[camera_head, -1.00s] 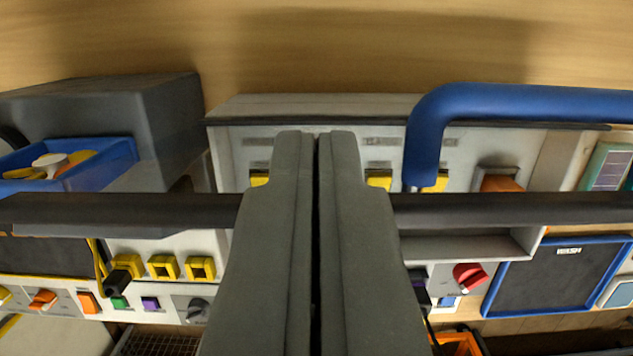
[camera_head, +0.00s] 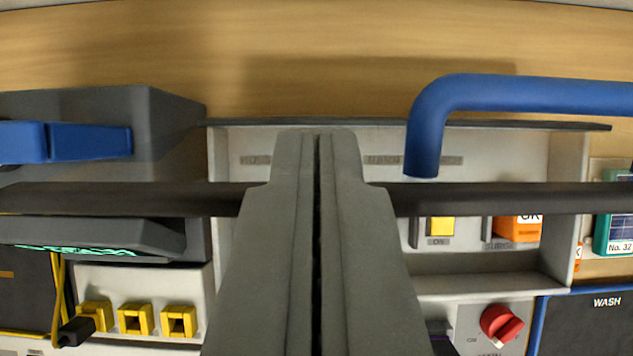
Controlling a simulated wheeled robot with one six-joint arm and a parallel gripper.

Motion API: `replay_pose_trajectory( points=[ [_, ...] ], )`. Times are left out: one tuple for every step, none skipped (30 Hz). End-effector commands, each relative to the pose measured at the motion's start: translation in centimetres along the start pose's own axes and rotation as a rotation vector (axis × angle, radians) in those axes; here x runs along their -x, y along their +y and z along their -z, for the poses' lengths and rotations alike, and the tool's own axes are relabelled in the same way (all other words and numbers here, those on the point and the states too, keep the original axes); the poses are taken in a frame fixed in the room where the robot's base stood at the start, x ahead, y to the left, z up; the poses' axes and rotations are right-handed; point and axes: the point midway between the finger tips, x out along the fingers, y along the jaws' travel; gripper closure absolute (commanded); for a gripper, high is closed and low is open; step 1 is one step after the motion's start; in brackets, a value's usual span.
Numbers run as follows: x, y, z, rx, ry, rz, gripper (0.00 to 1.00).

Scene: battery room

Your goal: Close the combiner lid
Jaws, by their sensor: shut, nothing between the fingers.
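The combiner box (camera_head: 564,185) is a light grey, open-fronted case in the middle of the view. Inside it a yellow switch (camera_head: 440,226) and an orange switch (camera_head: 518,229) show. A thin dark edge (camera_head: 540,125), apparently the combiner lid seen edge-on, runs along the top of the box; the inside is uncovered, so the lid looks open. My gripper (camera_head: 318,135) is shut and empty. Its tips appear just below the lid edge in the picture, in front of the box; I cannot tell whether they touch anything. The fingers hide the middle of the box.
A thick blue pipe (camera_head: 540,92) bends down at the upper right, overlapping the lid edge. A blue bin (camera_head: 90,142) and dark grey housing (camera_head: 165,120) stand left. Below are yellow sockets (camera_head: 136,319), a red knob (camera_head: 502,325) and the WASH panel (camera_head: 590,325). Bare wooden wall shows above.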

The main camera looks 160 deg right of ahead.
Motion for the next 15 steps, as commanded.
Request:
replay_pose_trajectory(
  points=[
    [0.4,0.0,-0.8,-0.003,0.029,-0.002,1.00],
    [0.5,0.0,-1.3,-0.002,0.048,-0.001,1.00],
    [0.6,0.1,-1.8,-0.003,0.072,-0.002,1.00],
    [0.8,0.0,-2.2,-0.003,0.092,-0.002,1.00],
    [0.9,0.0,-2.6,-0.002,0.110,-0.001,1.00],
    [1.0,0.0,-3.1,-0.003,0.135,-0.002,1.00],
    [1.1,0.0,-3.5,-0.003,0.155,-0.002,1.00],
    [1.1,0.1,-4.0,-0.004,0.174,-0.002,1.00],
    [1.3,0.0,-4.5,-0.003,0.201,-0.002,1.00],
    [1.3,0.0,-5.0,-0.004,0.220,-0.001,1.00],
    [1.4,0.1,-5.4,-0.003,0.239,-0.003,1.00],
    [1.5,0.1,-6.0,-0.004,0.266,-0.003,1.00],
    [1.4,0.0,-6.4,-0.005,0.285,-0.001,1.00],
    [1.5,0.0,-6.8,-0.003,0.305,-0.003,1.00],
    [1.5,0.1,-7.4,-0.004,0.331,-0.003,1.00]
  ],
)
